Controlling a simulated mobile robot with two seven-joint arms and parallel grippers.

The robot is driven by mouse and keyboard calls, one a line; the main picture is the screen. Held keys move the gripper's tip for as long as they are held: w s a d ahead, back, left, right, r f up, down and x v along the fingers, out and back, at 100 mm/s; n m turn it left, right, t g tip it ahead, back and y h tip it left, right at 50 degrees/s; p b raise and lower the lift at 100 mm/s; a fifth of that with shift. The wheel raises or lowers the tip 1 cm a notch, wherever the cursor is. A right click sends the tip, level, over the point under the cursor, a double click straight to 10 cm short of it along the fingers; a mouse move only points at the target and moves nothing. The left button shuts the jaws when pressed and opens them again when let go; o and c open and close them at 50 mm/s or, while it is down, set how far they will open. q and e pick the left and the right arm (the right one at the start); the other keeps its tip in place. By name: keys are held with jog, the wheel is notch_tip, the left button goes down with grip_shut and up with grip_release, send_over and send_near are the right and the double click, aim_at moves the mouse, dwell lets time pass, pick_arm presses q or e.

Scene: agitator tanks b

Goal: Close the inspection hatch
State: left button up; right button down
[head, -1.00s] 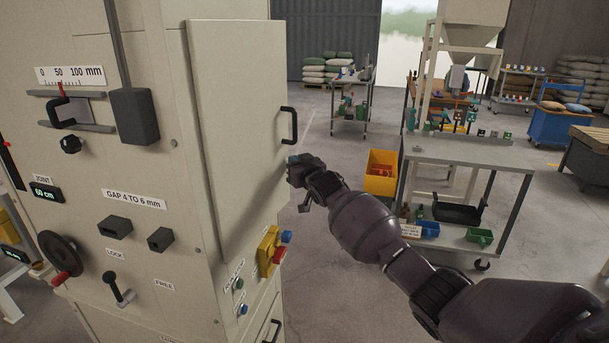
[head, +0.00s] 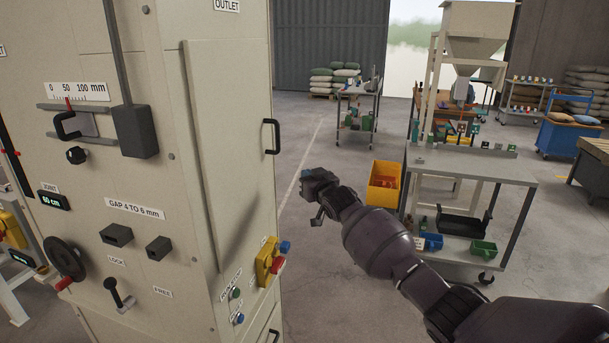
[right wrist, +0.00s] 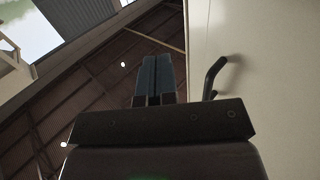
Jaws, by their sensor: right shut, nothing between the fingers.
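The inspection hatch (head: 228,130) is the tall cream panel on the right-hand face of the machine cabinet, with a black bar handle (head: 273,137) near its right edge. It looks flush or nearly flush; I cannot tell whether a small gap is left. My right gripper (head: 311,180) is shut and empty, to the right of the hatch and a little below the handle, apart from both in the head view. In the right wrist view its blue fingers (right wrist: 154,80) are together, with the handle (right wrist: 214,76) and cream panel (right wrist: 260,70) to their right. My left gripper is out of view.
A yellow box with red and blue buttons (head: 268,262) sticks out below the hatch. A yellow bin (head: 384,186) and a grey workbench (head: 470,165) stand to the right. The floor between the cabinet and the bin is clear.

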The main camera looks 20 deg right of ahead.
jog(key=s+d, duration=0.6)
jog(key=d, duration=0.1)
jog(key=shift+f, duration=0.1)
jog(key=s+a+n+y, duration=0.1)
jog(key=s+a+n, duration=0.25)
jog(key=a, duration=0.25)
jog(key=s+a+f+g, duration=0.2)
jog(key=s+a+f, duration=0.4)
jog(key=s+f, duration=0.5)
jog(key=s+f+m+g, duration=0.1)
jog(key=s+f, duration=0.5)
jog(key=s, duration=0.3)
jog(key=s+a+f+m+g+h, duration=0.1)
jog(key=s+f+g, duration=0.1)
jog(key=s+f, duration=0.4)
jog(key=s+a+f+m+g+h, duration=0.1)
jog(key=s+f, duration=0.6)
jog(key=s, duration=0.6)
jog(key=shift+a, duration=0.15)
